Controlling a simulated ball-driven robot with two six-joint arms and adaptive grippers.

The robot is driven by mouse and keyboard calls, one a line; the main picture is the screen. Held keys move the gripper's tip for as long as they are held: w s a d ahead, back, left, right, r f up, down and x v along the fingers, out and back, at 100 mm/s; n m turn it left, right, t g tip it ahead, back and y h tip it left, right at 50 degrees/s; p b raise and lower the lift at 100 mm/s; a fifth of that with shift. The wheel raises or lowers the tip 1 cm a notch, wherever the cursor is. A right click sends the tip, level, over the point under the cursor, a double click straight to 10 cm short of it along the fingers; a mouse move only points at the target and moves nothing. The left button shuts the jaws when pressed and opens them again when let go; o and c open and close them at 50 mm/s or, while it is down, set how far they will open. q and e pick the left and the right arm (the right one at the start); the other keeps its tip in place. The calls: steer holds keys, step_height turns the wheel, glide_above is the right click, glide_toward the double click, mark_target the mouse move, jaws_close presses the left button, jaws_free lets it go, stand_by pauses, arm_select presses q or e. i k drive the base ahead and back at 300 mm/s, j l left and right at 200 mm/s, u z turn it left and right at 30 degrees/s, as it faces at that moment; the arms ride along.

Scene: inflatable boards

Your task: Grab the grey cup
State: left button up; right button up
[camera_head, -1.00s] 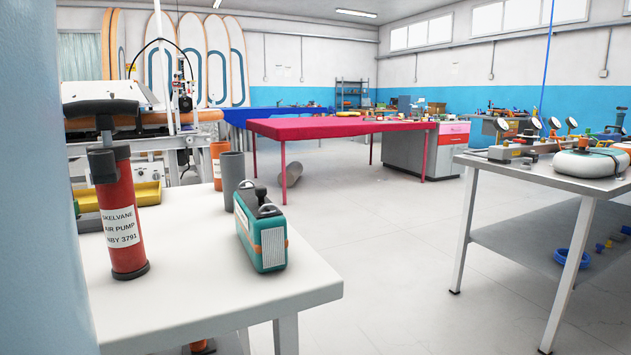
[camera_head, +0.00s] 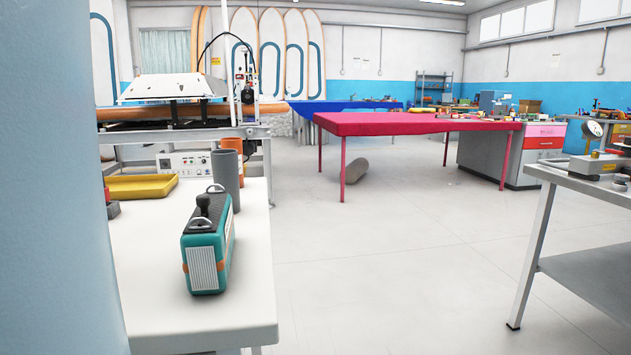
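A grey cup (camera_head: 227,174), tall and cylindrical, stands upright on the white table (camera_head: 158,262) at the left. Its lower part is partly hidden by the teal box with a black handle (camera_head: 209,243) in front of it. An orange cup (camera_head: 232,146) stands just behind the grey one and is partly covered by it. Neither of my grippers shows in the head view.
A yellow tray (camera_head: 142,187) lies left of the grey cup. A pale blue wall edge (camera_head: 50,180) blocks the far left. A red-topped table (camera_head: 400,125) stands behind, and a grey workbench (camera_head: 590,180) at the right. The floor between is clear.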

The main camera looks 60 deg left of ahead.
mark_target(223, 163)
steer(key=i+u, duration=0.15)
steer(key=u, duration=0.3)
steer(key=i+u, duration=0.15)
steer(key=u, duration=0.3)
steer(key=i+l+u, duration=0.15)
steer(key=u, duration=0.3)
steer(key=i+l+u, duration=0.1)
steer(key=u, duration=0.35)
steer(key=l, duration=0.1)
